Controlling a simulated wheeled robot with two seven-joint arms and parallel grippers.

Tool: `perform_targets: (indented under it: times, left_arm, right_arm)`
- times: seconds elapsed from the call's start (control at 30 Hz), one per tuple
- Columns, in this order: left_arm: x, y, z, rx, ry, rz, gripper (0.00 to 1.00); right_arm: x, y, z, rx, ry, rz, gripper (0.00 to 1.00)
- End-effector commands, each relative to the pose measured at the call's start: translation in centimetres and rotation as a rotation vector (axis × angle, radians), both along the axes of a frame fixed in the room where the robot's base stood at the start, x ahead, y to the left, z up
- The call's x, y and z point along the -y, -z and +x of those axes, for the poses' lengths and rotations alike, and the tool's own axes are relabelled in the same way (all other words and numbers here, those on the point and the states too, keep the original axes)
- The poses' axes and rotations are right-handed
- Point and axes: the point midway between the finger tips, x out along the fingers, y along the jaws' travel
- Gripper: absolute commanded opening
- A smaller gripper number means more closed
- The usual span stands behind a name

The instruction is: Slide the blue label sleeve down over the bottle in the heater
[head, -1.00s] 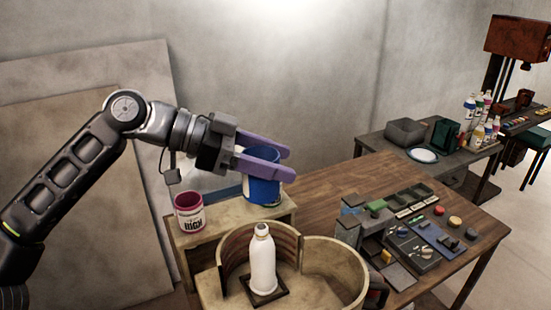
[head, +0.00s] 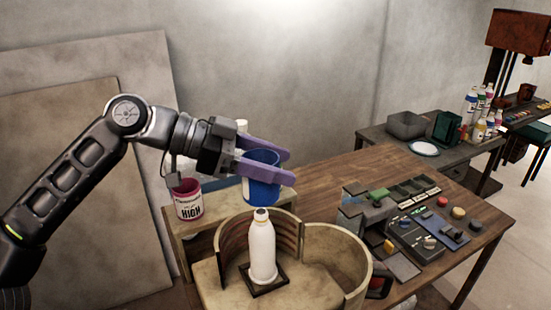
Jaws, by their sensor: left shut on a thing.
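The blue label sleeve (head: 260,189) is an open blue cylinder with white marking at its left side. My left gripper (head: 285,166) has purple fingers shut around the sleeve, holding it slightly tilted. In the picture the sleeve shows above and behind the bottle's cap, apart from the bottle body. My right gripper is not in view.
A magenta sleeve marked HIGH (head: 188,203) stands on the beige stand (head: 190,227) left of the blue sleeve. A control panel (head: 412,235) with buttons and switches lies right of the heater on the wooden table (head: 335,170). Bottles and trays stand on the far bench.

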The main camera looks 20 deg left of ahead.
Motion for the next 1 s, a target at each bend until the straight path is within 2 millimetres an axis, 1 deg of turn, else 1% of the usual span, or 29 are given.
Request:
perform_targets:
  times: [0.03,0.1,0.3,1.0]
  left_arm:
    - [0.0,0.8,0.0,0.000,0.001,-0.001,0.45]
    - [0.0,1.4,0.0,0.000,0.001,-0.001,0.45]
    - [0.0,2.5,0.0,0.001,0.000,0.000,0.45]
    - [0.0,2.7,0.0,0.001,-0.001,0.001,0.45]
  right_arm:
    - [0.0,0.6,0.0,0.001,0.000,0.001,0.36]
    - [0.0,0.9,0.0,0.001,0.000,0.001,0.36]
    - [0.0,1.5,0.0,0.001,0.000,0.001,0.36]
    - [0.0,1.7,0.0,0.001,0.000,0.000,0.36]
